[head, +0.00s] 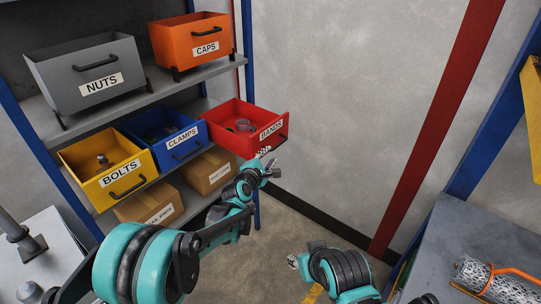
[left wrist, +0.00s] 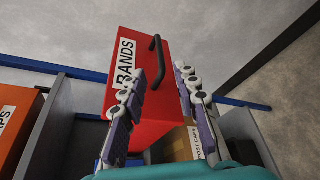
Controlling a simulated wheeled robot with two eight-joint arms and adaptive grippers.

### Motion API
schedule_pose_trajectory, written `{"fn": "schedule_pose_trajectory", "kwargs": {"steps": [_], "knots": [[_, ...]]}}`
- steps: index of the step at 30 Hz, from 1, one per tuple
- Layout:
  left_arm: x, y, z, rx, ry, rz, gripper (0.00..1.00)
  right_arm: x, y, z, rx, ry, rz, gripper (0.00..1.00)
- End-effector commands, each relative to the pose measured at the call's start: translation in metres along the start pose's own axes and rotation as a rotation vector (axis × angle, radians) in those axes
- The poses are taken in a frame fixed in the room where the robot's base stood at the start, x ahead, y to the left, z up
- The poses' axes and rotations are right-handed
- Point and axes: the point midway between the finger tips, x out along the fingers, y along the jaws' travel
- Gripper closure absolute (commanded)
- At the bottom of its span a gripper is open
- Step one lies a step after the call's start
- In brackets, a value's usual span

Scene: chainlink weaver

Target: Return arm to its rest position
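My left arm reaches in from the left in the head view. Its gripper (head: 269,164) is just below the front of the red BANDS bin (head: 238,141). In the left wrist view, the two fingers of my left gripper (left wrist: 159,82) stand apart with nothing held between them. The red bin (left wrist: 150,125) and its dark handle (left wrist: 157,58) show beyond the fingers, and I see no contact. My right arm shows low in the middle of the head view. Its gripper end (head: 294,261) is small and partly hidden, so its opening is unclear.
Shelving on the left holds the NUTS (head: 88,77), CAPS (head: 194,45), BOLTS (head: 108,170) and CLAMPS (head: 165,137) bins, with cardboard boxes (head: 205,170) below. A grey bench (head: 455,235) with a mesh roll (head: 495,283) stands at right. Open floor lies between.

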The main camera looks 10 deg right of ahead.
Motion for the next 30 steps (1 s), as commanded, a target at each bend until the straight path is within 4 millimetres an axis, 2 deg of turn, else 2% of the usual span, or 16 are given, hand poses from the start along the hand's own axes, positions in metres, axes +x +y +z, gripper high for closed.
{"fn": "schedule_pose_trajectory", "kwargs": {"steps": [10, 14, 17, 22, 26, 30], "knots": [[-0.001, 0.001, 0.000, 0.006, 0.002, -0.001, 0.69, 0.000, 0.000, 0.000, 0.000, 0.000, 0.000, 0.60], [-0.021, 0.014, -0.004, 0.091, 0.022, -0.021, 0.69, 0.000, 0.000, 0.000, 0.000, 0.000, 0.000, 0.60], [-0.056, 0.031, -0.011, 0.240, 0.055, -0.064, 0.69, 0.000, 0.000, 0.000, 0.000, 0.000, 0.000, 0.60], [-0.142, 0.050, -0.030, 0.576, 0.122, -0.184, 0.69, 0.000, 0.000, 0.000, 0.000, 0.000, 0.000, 0.60], [-0.213, 0.050, -0.048, 0.822, 0.161, -0.301, 0.69, 0.000, 0.000, 0.000, 0.000, 0.000, 0.000, 0.60], [-0.292, 0.035, -0.070, 1.073, 0.187, -0.449, 0.69, 0.000, 0.000, 0.000, 0.000, 0.000, 0.000, 0.60]]}}
